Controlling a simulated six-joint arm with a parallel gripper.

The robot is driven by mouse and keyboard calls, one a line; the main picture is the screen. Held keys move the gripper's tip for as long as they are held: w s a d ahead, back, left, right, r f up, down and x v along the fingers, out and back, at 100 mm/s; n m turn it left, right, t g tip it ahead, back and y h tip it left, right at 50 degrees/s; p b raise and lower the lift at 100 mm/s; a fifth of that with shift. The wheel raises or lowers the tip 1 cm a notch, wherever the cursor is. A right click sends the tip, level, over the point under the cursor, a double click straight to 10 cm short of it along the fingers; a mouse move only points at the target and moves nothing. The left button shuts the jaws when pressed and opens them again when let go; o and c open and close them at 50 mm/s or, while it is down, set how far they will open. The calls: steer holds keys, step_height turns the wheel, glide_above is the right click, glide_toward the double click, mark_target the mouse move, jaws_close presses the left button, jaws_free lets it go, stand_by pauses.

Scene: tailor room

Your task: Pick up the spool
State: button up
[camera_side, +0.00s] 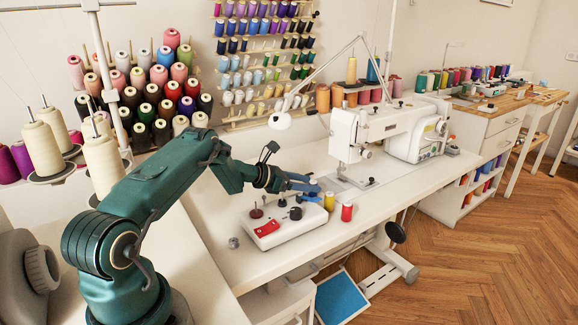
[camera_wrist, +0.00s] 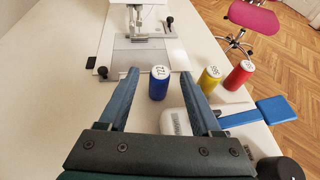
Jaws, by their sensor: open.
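A blue spool (camera_wrist: 159,84) stands upright on the white table in the wrist view, with a white label on top. My gripper (camera_wrist: 158,74) is open, with one blue finger to the left of this spool and one to its right. The spool shows between the fingertips, with a gap on both sides. A yellow spool (camera_wrist: 208,80) and a red spool (camera_wrist: 238,76) stand to the right, outside the fingers. In the side view my gripper (camera_side: 311,184) is low over the table behind the yellow spool (camera_side: 329,201) and red spool (camera_side: 347,212); there the blue spool is hard to tell from the fingers.
A white sewing machine (camera_side: 372,132) stands beyond the spools. A white device with knobs (camera_side: 277,230) sits in front of my gripper, near the table's front edge. A lamp (camera_side: 280,120) and thread racks stand behind.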

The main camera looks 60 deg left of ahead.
jaws_close()
